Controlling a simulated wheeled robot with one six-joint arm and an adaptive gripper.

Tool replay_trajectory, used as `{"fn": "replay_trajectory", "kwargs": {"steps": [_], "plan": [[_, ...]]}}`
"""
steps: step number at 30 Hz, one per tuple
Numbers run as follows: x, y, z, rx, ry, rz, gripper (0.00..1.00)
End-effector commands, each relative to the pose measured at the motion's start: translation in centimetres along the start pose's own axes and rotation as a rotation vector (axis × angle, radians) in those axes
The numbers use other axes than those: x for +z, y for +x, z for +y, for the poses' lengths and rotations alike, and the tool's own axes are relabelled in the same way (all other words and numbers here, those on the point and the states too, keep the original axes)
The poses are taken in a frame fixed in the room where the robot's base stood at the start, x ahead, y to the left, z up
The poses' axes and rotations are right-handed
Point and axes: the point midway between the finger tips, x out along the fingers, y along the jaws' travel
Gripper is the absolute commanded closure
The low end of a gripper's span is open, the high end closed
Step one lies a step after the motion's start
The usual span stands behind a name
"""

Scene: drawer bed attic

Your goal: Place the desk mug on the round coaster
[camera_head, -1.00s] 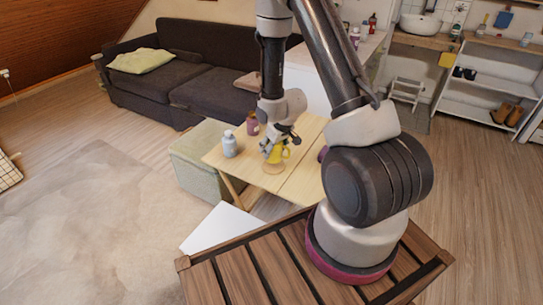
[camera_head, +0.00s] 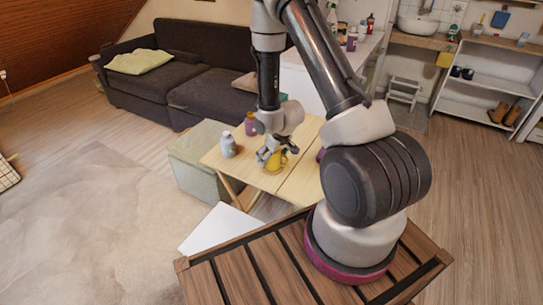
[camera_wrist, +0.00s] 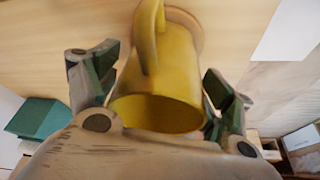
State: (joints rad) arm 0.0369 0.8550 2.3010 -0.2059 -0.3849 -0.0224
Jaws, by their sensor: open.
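The yellow desk mug (camera_head: 277,162) stands low at the small wooden table, under my gripper (camera_head: 276,153). In the wrist view the mug (camera_wrist: 160,85) is large, with its handle towards the top and its open mouth towards me. Behind its far end shows part of the tan round coaster (camera_wrist: 187,19); the mug appears to rest on it, though the contact is hidden. My gripper (camera_wrist: 160,90) is open, with one finger on each side of the mug and a visible gap at both sides.
On the wooden table (camera_head: 292,185) stand a pale blue bottle (camera_head: 228,146) and a purple-red bottle (camera_head: 251,125), both left of my gripper. A green-grey ottoman (camera_head: 190,160) is beside the table. A dark sofa (camera_head: 195,75) stands behind.

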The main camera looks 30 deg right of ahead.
Motion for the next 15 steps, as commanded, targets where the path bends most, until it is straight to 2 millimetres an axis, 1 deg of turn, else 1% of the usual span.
{"fn": "replay_trajectory", "kwargs": {"steps": [4, 7, 11, 15], "plan": [[-0.1, -0.3, 0.0, 0.000, 0.000, 0.001, 0.19], [-0.2, -1.5, 0.0, 0.000, -0.001, 0.001, 0.19], [-0.3, -4.2, 0.0, 0.001, 0.000, 0.004, 0.19], [-0.3, -7.4, 0.0, 0.001, -0.001, 0.005, 0.19]]}}
